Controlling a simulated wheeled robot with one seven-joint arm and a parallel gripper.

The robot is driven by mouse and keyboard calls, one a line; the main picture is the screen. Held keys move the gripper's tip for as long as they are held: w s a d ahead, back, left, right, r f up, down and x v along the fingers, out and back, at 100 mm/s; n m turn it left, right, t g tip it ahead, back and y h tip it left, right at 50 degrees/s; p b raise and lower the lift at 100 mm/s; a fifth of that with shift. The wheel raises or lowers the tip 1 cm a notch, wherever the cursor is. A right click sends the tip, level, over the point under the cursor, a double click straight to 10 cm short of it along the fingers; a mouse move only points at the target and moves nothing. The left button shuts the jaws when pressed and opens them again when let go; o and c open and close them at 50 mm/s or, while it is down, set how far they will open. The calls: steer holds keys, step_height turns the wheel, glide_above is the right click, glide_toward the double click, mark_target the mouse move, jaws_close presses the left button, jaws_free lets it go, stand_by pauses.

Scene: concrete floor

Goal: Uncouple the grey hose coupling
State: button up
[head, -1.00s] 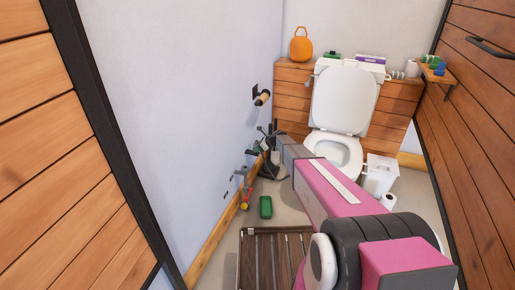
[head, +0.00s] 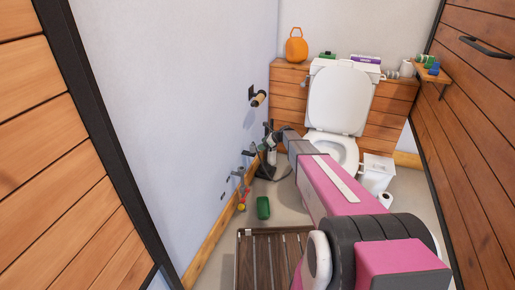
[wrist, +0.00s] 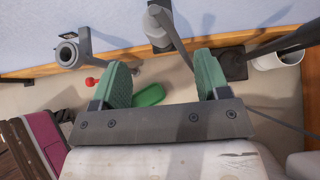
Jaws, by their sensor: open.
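In the wrist view, my gripper (wrist: 163,64) is open, with its green fingers wide apart and nothing held between them. A grey cylindrical fitting on a pipe (wrist: 158,25) shows just beyond the gap between the fingers. A second grey fitting with a round open end (wrist: 68,54) lies to the left, outside the left finger. I cannot tell for sure which one is the hose coupling. In the head view, my gripper (head: 257,148) is near the left wall by the grey wall fittings (head: 239,172). Small size and overlap hide the details there.
A green block (head: 263,208) lies on the floor below, near a red and yellow item (head: 241,197). A slatted wooden mat (head: 270,262) is in front. The toilet (head: 336,110) stands behind. A paper holder (head: 258,98) juts from the left wall.

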steer(key=shift+v, duration=1.5)
steer(key=s+d+r+n+g+h, duration=0.1)
steer(key=s+n, duration=0.6)
steer(key=s, duration=0.7)
steer(key=s+d+r+n+g+h, duration=0.1)
steer(key=s+d+r+n+h, duration=0.3)
steer(key=s+n, duration=0.4)
steer(key=s+d+r+n+g+h, duration=0.2)
steer(key=s+n, duration=0.5)
steer(key=s, duration=1.3)
step_height(320, 180, up, 4)
steer(key=d+h, duration=0.1)
steer(key=h, duration=0.1)
steer(key=shift+s+d+f+n+h, duration=0.2)
steer(key=shift+s+n+h, duration=0.1)
steer(key=shift+s, duration=0.1)
